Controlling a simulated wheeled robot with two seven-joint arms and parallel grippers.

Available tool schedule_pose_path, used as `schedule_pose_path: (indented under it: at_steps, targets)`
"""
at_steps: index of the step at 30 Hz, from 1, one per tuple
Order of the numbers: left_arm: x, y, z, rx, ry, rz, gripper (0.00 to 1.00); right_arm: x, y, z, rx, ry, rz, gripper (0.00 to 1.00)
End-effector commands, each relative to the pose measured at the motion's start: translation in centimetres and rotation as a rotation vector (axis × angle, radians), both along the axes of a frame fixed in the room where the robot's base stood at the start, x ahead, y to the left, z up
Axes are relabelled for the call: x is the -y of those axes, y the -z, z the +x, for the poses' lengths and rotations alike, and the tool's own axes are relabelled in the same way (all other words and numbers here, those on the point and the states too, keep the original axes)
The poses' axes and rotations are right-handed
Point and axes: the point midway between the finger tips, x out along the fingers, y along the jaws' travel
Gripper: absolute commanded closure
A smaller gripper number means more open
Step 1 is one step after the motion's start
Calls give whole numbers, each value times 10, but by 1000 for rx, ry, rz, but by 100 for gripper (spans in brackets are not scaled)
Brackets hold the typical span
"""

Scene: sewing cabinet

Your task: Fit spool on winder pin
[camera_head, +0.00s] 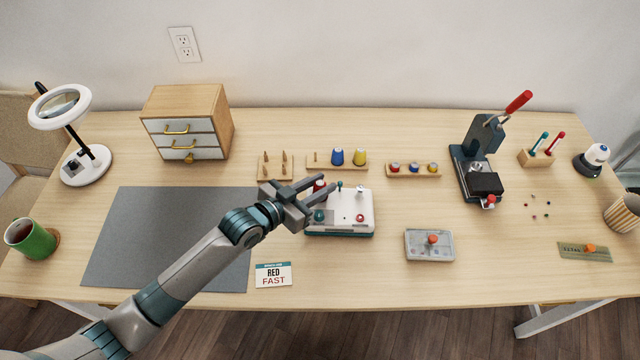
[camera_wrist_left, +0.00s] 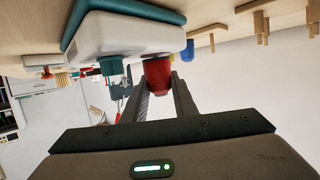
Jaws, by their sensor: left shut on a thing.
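The winder (camera_head: 352,222) is a white box with a teal base, near the table's middle; it shows upside down in the left wrist view (camera_wrist_left: 130,32). My left gripper (camera_head: 322,187) is shut on the red spool (camera_head: 319,184) at the winder's back left. In the left wrist view the red spool (camera_wrist_left: 157,75) sits between the fingertips, its end close against the winder's top. I cannot tell whether it touches. The pin is not visible; the spool and fingers cover that spot. A teal knob (camera_head: 319,215) stands on the winder close by. My right gripper is out of view.
Behind the winder is a wooden spool rack (camera_head: 313,163) with blue (camera_head: 337,156) and yellow spools (camera_head: 360,157) and a bare peg. A card reading "RED FAST" (camera_head: 273,275) lies in front. A lidded box (camera_head: 429,245) is to the right. The grey mat (camera_head: 150,240) is clear.

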Motion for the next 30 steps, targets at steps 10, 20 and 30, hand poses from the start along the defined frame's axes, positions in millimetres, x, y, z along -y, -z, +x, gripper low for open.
schedule_pose_path:
  at_steps: [10,20,30]
  targets:
    - [0,2,0,0,0,0,60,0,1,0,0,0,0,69]
    - [0,2,0,-1,0,1,53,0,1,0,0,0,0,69]
    - [-14,-2,-14,-1,0,2,53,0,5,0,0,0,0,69]
